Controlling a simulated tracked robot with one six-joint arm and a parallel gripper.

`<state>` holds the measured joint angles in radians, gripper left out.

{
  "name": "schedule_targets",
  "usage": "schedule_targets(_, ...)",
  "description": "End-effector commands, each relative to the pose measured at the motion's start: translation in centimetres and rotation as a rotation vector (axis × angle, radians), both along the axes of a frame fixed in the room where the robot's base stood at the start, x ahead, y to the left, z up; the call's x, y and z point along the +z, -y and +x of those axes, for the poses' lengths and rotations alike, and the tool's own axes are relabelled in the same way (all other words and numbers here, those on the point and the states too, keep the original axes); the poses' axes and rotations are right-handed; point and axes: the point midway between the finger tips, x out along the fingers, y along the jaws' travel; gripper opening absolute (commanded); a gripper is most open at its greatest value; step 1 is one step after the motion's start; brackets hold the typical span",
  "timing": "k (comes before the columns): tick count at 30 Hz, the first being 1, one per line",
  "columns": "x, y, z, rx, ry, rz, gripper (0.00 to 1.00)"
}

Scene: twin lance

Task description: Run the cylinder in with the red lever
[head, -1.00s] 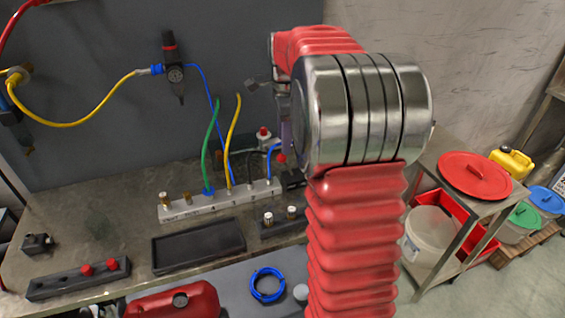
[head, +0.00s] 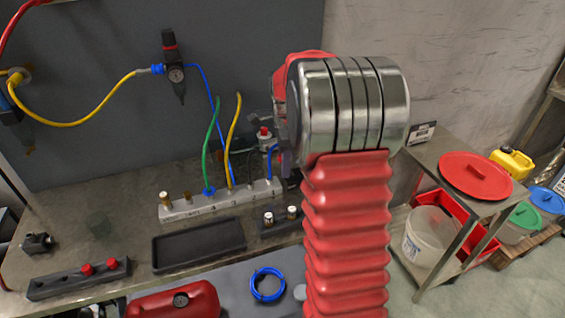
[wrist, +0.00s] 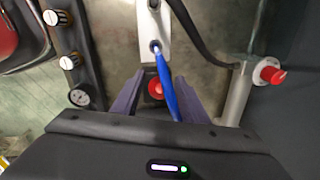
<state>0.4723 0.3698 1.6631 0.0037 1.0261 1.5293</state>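A red round knob (wrist: 156,88), which looks like the red lever's end seen from above, lies between the fingers of my gripper (wrist: 155,78) in the wrist view. The dark purple fingers stand apart, one on each side, with gaps showing; I see no grip on it. A blue hose (wrist: 168,82) crosses in front of the knob. A silver cylinder (wrist: 236,98) with a red end (wrist: 271,73) stands to the right, apart from the fingers. Its red end also shows in the head view (head: 265,133). My arm hides most of the gripper there.
A pale manifold (head: 222,201) carries green, yellow and blue hoses. A black tray (head: 199,246) and a bar with red knobs (head: 78,278) lie on the bench. A trolley with a red lid (head: 475,176) stands right.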

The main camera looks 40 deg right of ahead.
Motion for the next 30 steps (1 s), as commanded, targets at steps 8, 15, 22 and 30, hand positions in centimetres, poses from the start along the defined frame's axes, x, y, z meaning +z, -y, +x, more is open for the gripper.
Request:
schedule_targets(8, 0.04, 0.03, -0.02, -0.001, 0.000, 0.000, 0.22)
schedule_targets(15, 0.07, 0.07, 0.03, -0.001, 0.002, -0.001, 0.06)
schedule_targets(22, 0.10, 0.10, 0.08, -0.001, 0.004, -0.002, 0.00)
schedule_targets(30, 0.16, -0.34, 0.24, 0.004, 0.005, 0.001, 0.00)
